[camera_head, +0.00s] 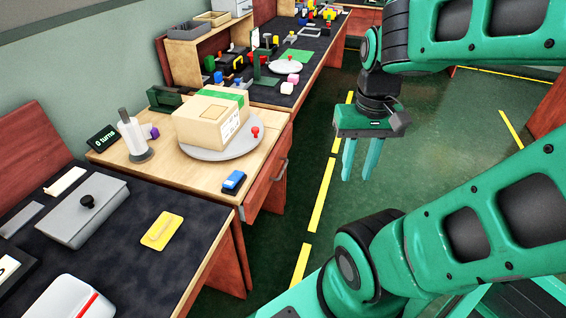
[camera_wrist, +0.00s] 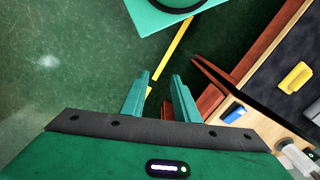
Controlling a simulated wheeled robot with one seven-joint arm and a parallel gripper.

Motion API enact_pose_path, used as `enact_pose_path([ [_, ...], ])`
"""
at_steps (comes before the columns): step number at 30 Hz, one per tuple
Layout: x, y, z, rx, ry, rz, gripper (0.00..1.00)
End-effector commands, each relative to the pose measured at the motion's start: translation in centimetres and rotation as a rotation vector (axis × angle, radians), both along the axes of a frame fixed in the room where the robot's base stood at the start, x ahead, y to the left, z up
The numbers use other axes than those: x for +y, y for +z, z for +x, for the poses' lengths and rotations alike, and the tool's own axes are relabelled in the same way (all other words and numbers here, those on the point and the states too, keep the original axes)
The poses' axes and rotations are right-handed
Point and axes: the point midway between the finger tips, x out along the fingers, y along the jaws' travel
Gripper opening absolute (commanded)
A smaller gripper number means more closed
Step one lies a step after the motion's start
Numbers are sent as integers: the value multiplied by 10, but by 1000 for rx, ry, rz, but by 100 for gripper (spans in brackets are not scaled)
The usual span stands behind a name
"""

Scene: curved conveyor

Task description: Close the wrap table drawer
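The wrap table (camera_head: 198,170) has a light wood top and stands at the middle left of the head view. Its red-brown drawer front (camera_head: 262,187), with a dark handle (camera_head: 280,171), faces the aisle and seems to stand out a little past the table edge. How far it is out is hard to judge. My gripper (camera_head: 360,160) hangs over the aisle floor, to the right of the drawer and apart from it. Its two green fingers are spread with nothing between them, as the wrist view (camera_wrist: 160,95) also shows.
On the wrap table are a cardboard box (camera_head: 211,115) on a grey round plate (camera_head: 236,150), a blue item (camera_head: 233,181) and a white roll (camera_head: 132,137). A dark-topped table (camera_head: 120,248) stands nearer, a cluttered bench (camera_head: 272,95) beyond. The aisle floor (camera_head: 325,190) is clear.

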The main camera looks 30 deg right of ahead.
Motion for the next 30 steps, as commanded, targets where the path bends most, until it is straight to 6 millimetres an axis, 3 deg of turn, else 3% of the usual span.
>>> enact_pose_path([
  [5, -7, 2, 23, -6, -34, -27, 28],
  [14, -38, -19, 125, -16, -116, -74, 28],
  [20, -55, -56, 196, -38, -172, -59, 28],
  [30, -70, -142, 302, -97, -292, 46, 28],
])
